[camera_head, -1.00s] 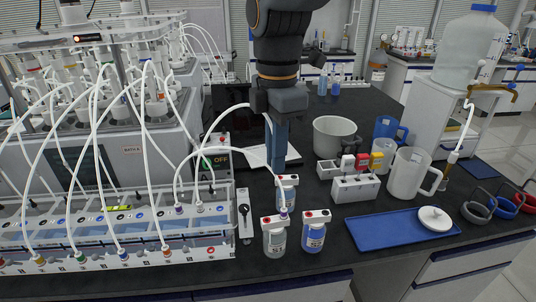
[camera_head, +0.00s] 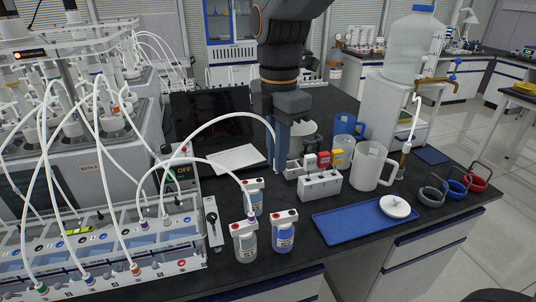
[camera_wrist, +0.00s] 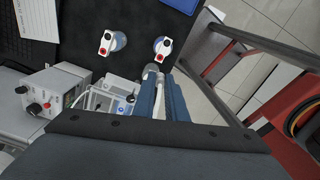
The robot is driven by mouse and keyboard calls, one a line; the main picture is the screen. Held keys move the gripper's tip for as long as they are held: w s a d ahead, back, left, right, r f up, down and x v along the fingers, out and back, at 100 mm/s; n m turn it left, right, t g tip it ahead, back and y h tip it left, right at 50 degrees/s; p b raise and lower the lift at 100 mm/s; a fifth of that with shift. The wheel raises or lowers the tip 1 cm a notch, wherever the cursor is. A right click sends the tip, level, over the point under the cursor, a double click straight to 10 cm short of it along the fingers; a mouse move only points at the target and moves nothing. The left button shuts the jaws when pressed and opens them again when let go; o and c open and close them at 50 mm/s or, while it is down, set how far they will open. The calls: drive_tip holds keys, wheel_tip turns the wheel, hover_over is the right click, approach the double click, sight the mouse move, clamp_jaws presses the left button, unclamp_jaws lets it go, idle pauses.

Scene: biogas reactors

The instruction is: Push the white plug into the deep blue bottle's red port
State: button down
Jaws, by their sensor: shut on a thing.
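The deep blue bottle (camera_head: 284,238) stands at the front of the dark bench. Its white cap carries a red port (camera_head: 277,217). My gripper (camera_head: 281,168) points down behind and above it, apart from it. Its blue fingers are shut on the end of a white tube (camera_head: 220,117) that arcs over from the rack at left. The white plug itself is hidden between the fingers in the head view. In the wrist view, white tube shows between the fingers (camera_wrist: 158,105). Two capped bottles (camera_wrist: 112,42) (camera_wrist: 162,47) show beyond; I cannot tell which is deep blue.
A clear bottle (camera_head: 244,243) and a pale blue bottle (camera_head: 253,197) stand close at left. A second tube ends at the clear bottle's cap. A white block with coloured plugs (camera_head: 320,186), a clear jug (camera_head: 370,168) and a blue tray (camera_head: 350,226) stand at right.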

idle(0.3)
drive_tip(key=shift+f+b, duration=2.65)
drive_tip(key=shift+f, duration=3.55)
drive_tip(key=shift+f, duration=1.1)
drive_tip(key=c, duration=1.7)
unclamp_jaws()
drive_tip(key=shift+d+r+b, duration=0.1)
drive_tip(key=shift+r+b, duration=0.4)
drive_tip(key=shift+r, duration=3.4)
